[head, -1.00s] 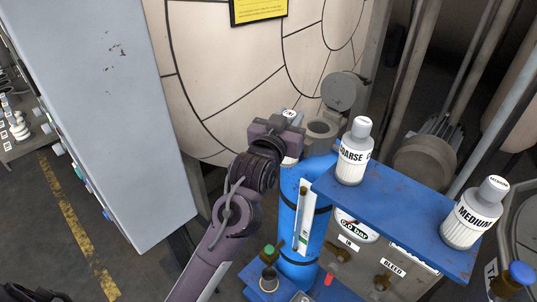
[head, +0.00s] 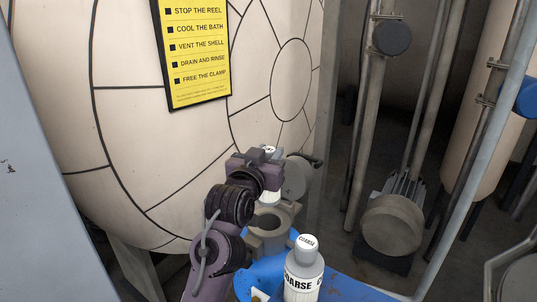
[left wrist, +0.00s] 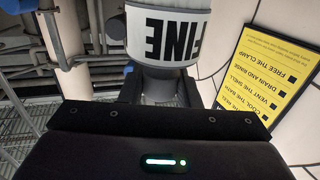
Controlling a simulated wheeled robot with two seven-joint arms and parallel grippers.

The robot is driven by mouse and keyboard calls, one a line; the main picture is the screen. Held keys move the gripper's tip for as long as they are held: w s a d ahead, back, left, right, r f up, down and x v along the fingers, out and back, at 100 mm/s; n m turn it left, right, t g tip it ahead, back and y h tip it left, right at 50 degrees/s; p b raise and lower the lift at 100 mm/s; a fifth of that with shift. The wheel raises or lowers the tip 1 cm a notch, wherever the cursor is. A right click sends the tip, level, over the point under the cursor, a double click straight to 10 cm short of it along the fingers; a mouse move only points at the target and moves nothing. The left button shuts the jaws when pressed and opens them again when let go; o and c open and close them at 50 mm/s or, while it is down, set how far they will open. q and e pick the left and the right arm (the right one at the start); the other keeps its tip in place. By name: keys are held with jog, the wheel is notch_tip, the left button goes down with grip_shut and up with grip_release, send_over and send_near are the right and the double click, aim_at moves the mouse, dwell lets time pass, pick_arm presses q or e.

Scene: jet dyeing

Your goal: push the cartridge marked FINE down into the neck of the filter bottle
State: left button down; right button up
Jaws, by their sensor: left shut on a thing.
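The cartridge marked FINE (left wrist: 168,35) is white with a grey end; its lettering appears upside down in the left wrist view. My left gripper (head: 264,172) is shut on it. In the head view the cartridge's white body (head: 269,198) shows below the gripper, over or just behind the grey ring-shaped neck (head: 268,240). I cannot tell whether its lower end touches or enters the neck. A round grey lid (head: 297,178) stands open behind the neck. The blue bottle below is mostly hidden by my arm and the shelf. My right gripper is out of view.
A white COARSE cartridge (head: 304,272) stands upright on the blue shelf (head: 345,290), close to the right of my arm. A large pale vessel wall (head: 150,130) with a yellow sign (head: 195,50) rises behind. Vertical pipes and a motor (head: 393,222) are at right.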

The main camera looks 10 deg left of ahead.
aim_at(268, 199)
pick_arm(q)
jog(key=shift+w, duration=0.2)
jog(key=shift+f+b, duration=0.35)
jog(key=shift+f, duration=0.9)
jog(key=shift+f+b, duration=1.2)
jog(key=shift+f, duration=0.45)
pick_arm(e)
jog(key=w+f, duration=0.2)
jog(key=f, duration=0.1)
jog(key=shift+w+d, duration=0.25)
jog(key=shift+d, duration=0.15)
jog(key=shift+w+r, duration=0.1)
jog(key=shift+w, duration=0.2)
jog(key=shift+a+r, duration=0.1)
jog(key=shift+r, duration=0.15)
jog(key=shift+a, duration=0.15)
pick_arm(q)
jog(key=shift+p, duration=0.7)
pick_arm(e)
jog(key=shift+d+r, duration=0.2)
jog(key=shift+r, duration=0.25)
